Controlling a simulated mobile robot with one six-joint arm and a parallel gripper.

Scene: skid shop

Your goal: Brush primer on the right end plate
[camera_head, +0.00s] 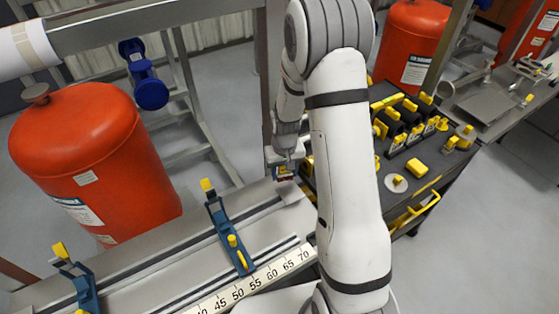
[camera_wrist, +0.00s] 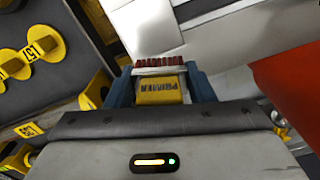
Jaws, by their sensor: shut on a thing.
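My gripper (camera_wrist: 160,88) is shut on a brush with a yellow block marked PRIMER (camera_wrist: 160,90) and dark red bristles (camera_wrist: 160,62). In the head view my gripper (camera_head: 284,165) points down at the right end of the bench, with the red of the brush (camera_head: 284,177) below it. A pale plate (camera_head: 291,193), apparently the right end plate, lies just under and beside the brush. In the wrist view the pale plate (camera_wrist: 145,25) lies just beyond the bristles; I cannot tell whether they touch. No primer coat is clear on it.
Two blue clamps with yellow handles (camera_head: 230,235) (camera_head: 80,280) stand on the bench beside a ruler (camera_head: 255,280). A red tank (camera_head: 95,160) stands at the left. A dark cart (camera_head: 420,160) with yellow-marked tools is at the right. My arm hides part of the bench.

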